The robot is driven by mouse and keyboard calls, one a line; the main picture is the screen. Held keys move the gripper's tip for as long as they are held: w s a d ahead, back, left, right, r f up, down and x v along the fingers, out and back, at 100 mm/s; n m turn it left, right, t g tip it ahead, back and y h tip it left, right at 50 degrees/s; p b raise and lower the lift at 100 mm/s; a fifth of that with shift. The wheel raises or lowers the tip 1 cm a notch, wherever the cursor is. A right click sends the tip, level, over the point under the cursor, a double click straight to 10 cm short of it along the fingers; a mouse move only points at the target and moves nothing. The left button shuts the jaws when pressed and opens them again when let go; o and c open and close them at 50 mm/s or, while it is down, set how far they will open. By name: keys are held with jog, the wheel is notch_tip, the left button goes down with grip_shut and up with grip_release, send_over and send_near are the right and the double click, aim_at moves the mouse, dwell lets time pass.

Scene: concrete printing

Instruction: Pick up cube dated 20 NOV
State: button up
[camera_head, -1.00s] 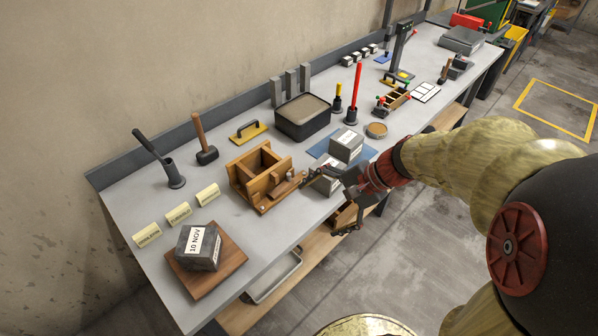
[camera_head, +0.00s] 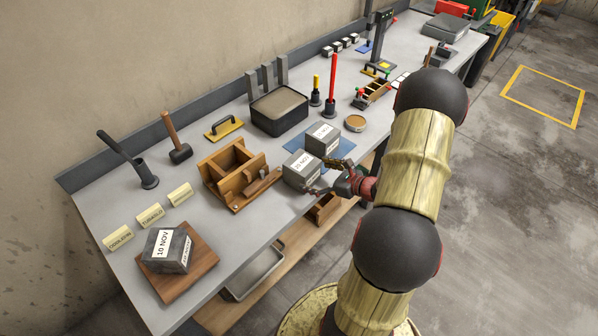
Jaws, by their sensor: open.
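Two grey concrete cubes with white date labels stand at the blue mat (camera_head: 297,140). The front cube (camera_head: 301,172) has a label ending in NOV, but its digits are too small to read surely. The back cube (camera_head: 322,139) has a label I cannot read. A third cube (camera_head: 163,252), dated 10 NOV, sits on a brown board (camera_head: 204,262) at the front left. My gripper (camera_head: 328,177) is open at the right side of the front cube, its fingers pointing left. I cannot tell whether they touch it.
A wooden mould (camera_head: 237,175) stands just left of the front cube. Cream signs (camera_head: 150,215) line the left. Bare bench top lies in front of the mould.

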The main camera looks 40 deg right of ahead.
aim_at(302, 168)
jog(key=x, duration=0.3)
jog(key=b+x, duration=0.1)
jog(key=x, duration=0.1)
jog(key=shift+w+r, duration=0.1)
jog(key=shift+w, duration=0.35)
jog(key=shift+c, duration=1.4)
jog(key=c, duration=1.9)
jog(key=shift+w+d+r, duration=0.1)
jog(key=shift+r, duration=0.15)
